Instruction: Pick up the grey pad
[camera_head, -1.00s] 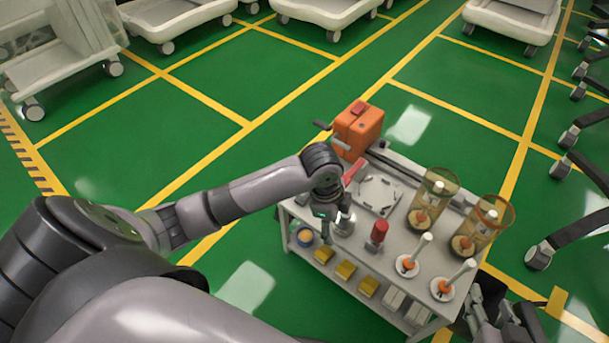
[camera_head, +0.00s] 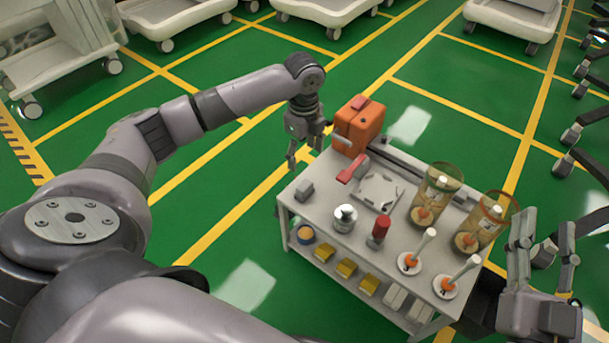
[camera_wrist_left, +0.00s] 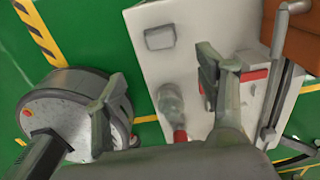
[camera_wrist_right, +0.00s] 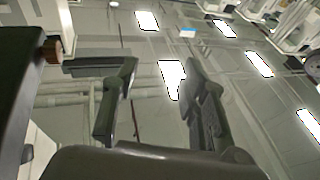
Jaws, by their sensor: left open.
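The grey pad (camera_head: 304,190) is a small dark-grey block lying flat on the left corner of the white cart's top (camera_head: 325,205). In the left wrist view the pad (camera_wrist_left: 160,37) lies on the white surface, beyond the gap between my fingers. My left gripper (camera_head: 305,150) is open and empty, above and behind the pad, beside the orange box, not touching the pad. My right gripper (camera_head: 543,240) is open and empty at the cart's right side, its fingers pointing up; the right wrist view shows only ceiling and room between them.
On the cart top stand an orange box (camera_head: 359,127), a silver jar (camera_head: 344,219), a red-capped bottle (camera_head: 380,228), a white tray (camera_head: 378,191), two amber containers (camera_head: 435,195) and two white-handled items (camera_head: 423,247). Yellow blocks (camera_head: 347,267) lie on the shelf below.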

